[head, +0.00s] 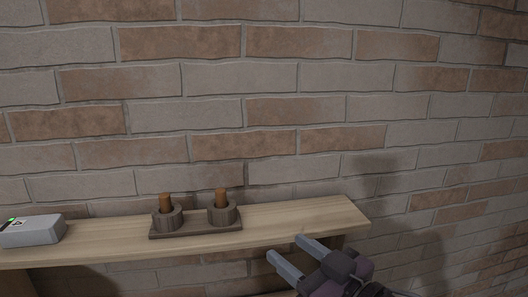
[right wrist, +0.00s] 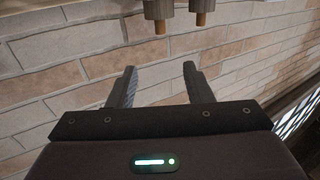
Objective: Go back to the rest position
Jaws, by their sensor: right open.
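My right gripper (head: 286,253) is open and empty at the lower right of the head view, just in front of the wooden shelf (head: 310,220) near its right end. In the right wrist view its two fingers (right wrist: 160,82) stand apart with only brick wall showing between them. My left gripper is not in view.
On the shelf, a dark wooden base (head: 195,231) carries two round wooden holders, each with a brown peg (head: 166,203). A grey box (head: 32,231) with a green light sits at the left. A brick wall (head: 300,80) stands behind. A lattice panel (right wrist: 301,113) shows at right in the wrist view.

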